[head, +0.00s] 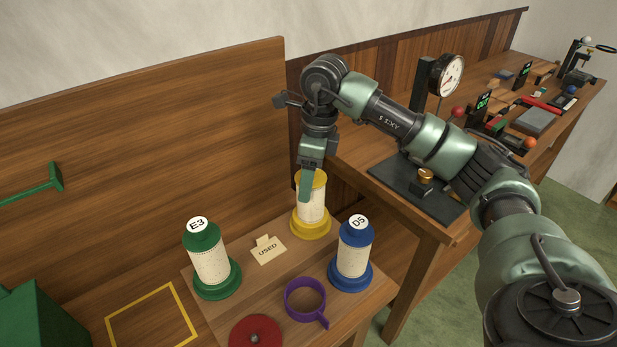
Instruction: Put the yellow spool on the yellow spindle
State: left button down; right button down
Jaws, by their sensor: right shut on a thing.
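The yellow spool (311,207) stands upright, with white thread between a yellow top and a wide yellow base. It is at the back of a small wooden stand, behind the blue spool. My right gripper (309,186) comes down from above and is shut on the spool's upper part, hiding some of its top and left side. I cannot tell whether the spool's base touches the stand. No separate yellow spindle can be made out. My left gripper is not in view.
A green spool (211,262) marked E3 and a blue spool (354,256) marked D5 stand nearby. Between them are a "USED" card (268,250), a purple ring (304,299) and a red disc (256,333). A yellow square outline (152,318) lies left. A dial gauge (451,76) stands behind.

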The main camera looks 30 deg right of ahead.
jog(key=shift+f, duration=0.25)
jog(key=shift+c, duration=1.3)
grip_release()
jog(key=shift+r+p, duration=2)
jog(key=shift+r, duration=1.05)
